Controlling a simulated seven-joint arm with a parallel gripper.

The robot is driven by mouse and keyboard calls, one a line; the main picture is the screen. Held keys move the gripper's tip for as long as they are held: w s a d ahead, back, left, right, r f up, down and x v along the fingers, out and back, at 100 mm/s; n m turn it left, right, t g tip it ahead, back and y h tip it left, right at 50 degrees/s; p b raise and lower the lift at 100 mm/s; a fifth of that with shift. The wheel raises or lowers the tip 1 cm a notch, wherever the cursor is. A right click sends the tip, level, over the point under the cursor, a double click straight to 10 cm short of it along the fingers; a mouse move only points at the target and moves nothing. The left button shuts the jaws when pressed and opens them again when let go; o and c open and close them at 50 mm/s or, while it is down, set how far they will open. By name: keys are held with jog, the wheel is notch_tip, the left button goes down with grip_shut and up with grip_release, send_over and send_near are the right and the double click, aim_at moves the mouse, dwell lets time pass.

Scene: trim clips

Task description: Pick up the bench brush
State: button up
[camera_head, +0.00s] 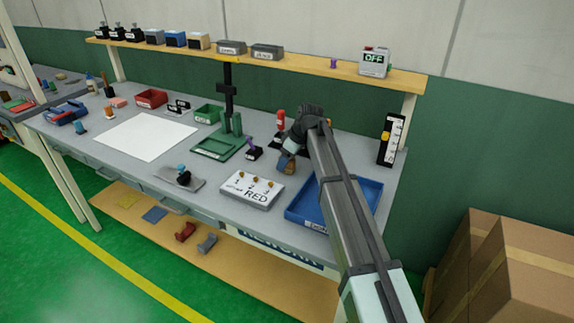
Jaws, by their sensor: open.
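A small brown and dark-blue item (287,163), which looks like the bench brush, is on the grey bench between the white RED board and the blue tray. It is small and partly covered, so I cannot be sure of its shape. My gripper (291,148) is right above it, pointing down, with the wrist bent over from the right. The jaws are open. The fingertips are hard to make out, and I cannot tell whether they touch the item or are around it.
The blue tray (302,211) lies right of the item, partly behind my arm. A small black stand with a purple top (253,149) and a green tray (212,153) are left. A red-topped item (281,121) stands close behind.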

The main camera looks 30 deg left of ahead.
jog(key=shift+x, duration=0.85)
jog(key=shift+c, duration=0.4)
grip_shut()
jog(key=shift+r, duration=5.05)
jog(key=shift+c, duration=2.4)
grip_release()
jog(key=c, duration=0.4)
jog(key=shift+w+d, duration=0.1)
